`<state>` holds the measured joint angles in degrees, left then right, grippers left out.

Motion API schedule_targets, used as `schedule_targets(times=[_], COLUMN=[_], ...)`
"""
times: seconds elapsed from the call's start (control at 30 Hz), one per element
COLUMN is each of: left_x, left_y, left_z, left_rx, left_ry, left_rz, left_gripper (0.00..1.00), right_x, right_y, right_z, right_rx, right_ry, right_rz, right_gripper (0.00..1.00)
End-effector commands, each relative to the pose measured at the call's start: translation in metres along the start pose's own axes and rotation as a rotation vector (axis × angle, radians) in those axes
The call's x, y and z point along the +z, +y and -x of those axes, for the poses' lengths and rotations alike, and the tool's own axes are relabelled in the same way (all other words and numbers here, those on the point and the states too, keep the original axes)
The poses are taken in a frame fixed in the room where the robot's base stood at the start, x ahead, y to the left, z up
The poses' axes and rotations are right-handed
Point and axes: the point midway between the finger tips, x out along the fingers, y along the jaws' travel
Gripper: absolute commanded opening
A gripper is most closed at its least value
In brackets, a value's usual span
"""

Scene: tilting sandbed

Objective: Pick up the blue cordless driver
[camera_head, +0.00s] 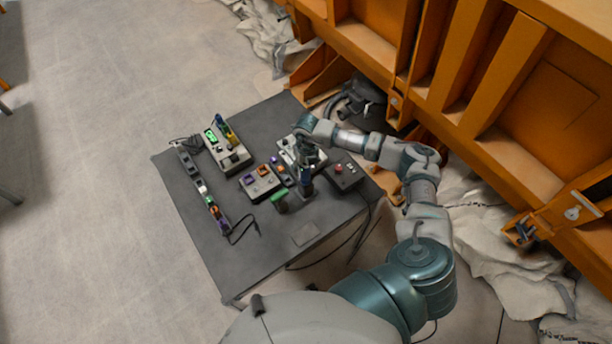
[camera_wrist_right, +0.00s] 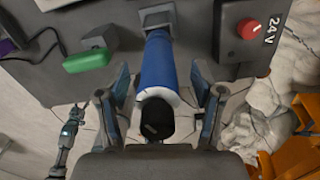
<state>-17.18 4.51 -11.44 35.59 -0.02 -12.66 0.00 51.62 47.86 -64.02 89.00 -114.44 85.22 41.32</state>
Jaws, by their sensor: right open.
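The blue cordless driver (camera_wrist_right: 158,65) shows in the right wrist view as a blue cylinder with a white ring and a black end towards the camera. Its far end meets a grey block on the dark table (camera_head: 240,265). My right gripper (camera_wrist_right: 158,88) is open, with one finger on each side of the driver and gaps visible on both sides. In the head view my right gripper (camera_head: 308,162) is over the right part of the table and partly covers the driver. A small, dark gripper-like shape, likely my left gripper (camera_wrist_right: 74,118), shows at lower left in the wrist view; its jaws are unclear.
A green-topped tool (camera_wrist_right: 88,60) stands left of the driver. A box with a red knob (camera_wrist_right: 249,29) marked 24 V is to its right. Several control boxes and a power strip (camera_head: 203,188) lie on the table. An orange steel frame (camera_head: 490,90) rises behind.

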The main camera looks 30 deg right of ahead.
Motion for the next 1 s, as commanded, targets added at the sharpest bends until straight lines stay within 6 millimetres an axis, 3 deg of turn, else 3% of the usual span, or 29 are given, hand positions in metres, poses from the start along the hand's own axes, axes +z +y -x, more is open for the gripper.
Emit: schedule_targets(times=[0.1, 0.13, 0.3, 0.4, 0.73, 1.0], left_x=[0.000, 0.000, 0.000, 0.000, 0.001, 0.002], left_y=[0.000, 0.000, 0.000, 0.000, 0.000, 0.000], left_z=[0.000, 0.000, 0.000, 0.000, -0.002, -0.011], left_rx=[0.000, 0.000, 0.000, 0.000, 0.000, 0.000], left_ry=[0.001, 0.001, 0.001, 0.001, 0.000, -0.001], left_rz=[0.000, 0.000, 0.000, 0.000, 0.000, -0.001], left_gripper=[0.50, 0.50, 0.50, 0.50, 0.50, 0.50], right_x=[0.000, 0.000, 0.000, 0.000, 0.002, 0.002], right_y=[0.000, 0.000, 0.000, -0.001, -0.001, 0.000], right_z=[0.000, 0.000, 0.000, 0.000, 0.008, 0.059], right_rx=[0.000, 0.000, 0.001, 0.001, 0.002, 0.002], right_ry=[-0.001, -0.001, -0.001, -0.001, -0.006, -0.008], right_rz=[0.000, 0.000, 0.000, 0.000, -0.001, -0.001], right_gripper=[0.67, 0.62, 0.20, 0.00, 0.00, 0.00])
